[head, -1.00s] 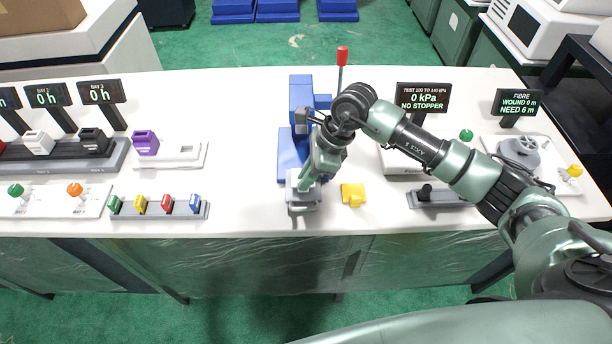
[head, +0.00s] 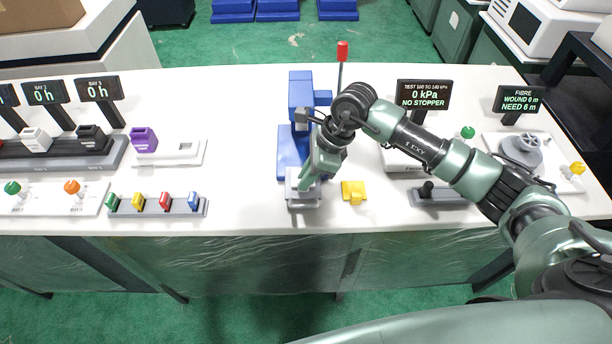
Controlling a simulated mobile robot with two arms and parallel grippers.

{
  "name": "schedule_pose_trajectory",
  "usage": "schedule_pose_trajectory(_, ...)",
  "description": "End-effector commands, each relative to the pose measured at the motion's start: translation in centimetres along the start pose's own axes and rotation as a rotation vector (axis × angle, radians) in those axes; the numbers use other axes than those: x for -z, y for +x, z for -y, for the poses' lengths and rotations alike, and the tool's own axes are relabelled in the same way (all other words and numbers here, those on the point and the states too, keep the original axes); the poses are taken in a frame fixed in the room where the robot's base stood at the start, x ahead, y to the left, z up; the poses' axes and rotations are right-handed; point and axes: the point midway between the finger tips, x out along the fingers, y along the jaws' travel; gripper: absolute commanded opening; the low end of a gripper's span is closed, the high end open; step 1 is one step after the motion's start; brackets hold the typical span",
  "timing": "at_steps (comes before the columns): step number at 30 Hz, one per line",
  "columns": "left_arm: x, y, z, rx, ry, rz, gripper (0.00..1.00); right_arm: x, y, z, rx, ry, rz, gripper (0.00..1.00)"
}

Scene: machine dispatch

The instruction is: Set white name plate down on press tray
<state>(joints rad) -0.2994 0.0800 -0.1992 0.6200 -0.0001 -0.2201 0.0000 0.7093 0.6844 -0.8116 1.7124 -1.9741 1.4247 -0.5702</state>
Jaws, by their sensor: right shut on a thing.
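The blue press (head: 290,150) with its red-knobbed lever (head: 342,52) stands mid-bench. Its grey press tray (head: 304,204) is at the front, at the foot of the press. My right gripper (head: 303,190) points down right over this tray, shut on the white name plate. The plate is small and mostly hidden by the fingers; I cannot tell whether it touches the tray. My left gripper is not in view.
A yellow block (head: 353,191) sits just right of the press tray. A rack of small coloured pieces (head: 158,207) and a white fixture with a purple block (head: 144,140) lie to the left. A dark-knobbed grey device (head: 440,194) is to the right. White bench shows between them.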

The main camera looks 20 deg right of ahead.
Motion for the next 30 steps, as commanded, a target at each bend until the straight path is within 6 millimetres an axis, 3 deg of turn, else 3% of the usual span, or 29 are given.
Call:
schedule_pose_trajectory(1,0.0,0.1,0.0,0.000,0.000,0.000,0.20,0.0,0.1,0.0,0.001,0.000,0.000,0.15)
schedule_pose_trajectory(3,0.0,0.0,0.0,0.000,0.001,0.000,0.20,0.0,0.0,0.0,0.001,0.000,0.000,0.35)
schedule_pose_trajectory(4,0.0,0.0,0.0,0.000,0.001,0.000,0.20,0.0,0.0,0.0,0.000,0.000,0.000,0.38)
schedule_pose_trajectory(16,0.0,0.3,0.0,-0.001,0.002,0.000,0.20,0.0,-0.6,0.1,0.002,0.000,0.001,0.38)
schedule_pose_trajectory(30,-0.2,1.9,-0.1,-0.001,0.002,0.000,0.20,0.1,-7.3,0.1,0.003,0.000,0.000,0.38)
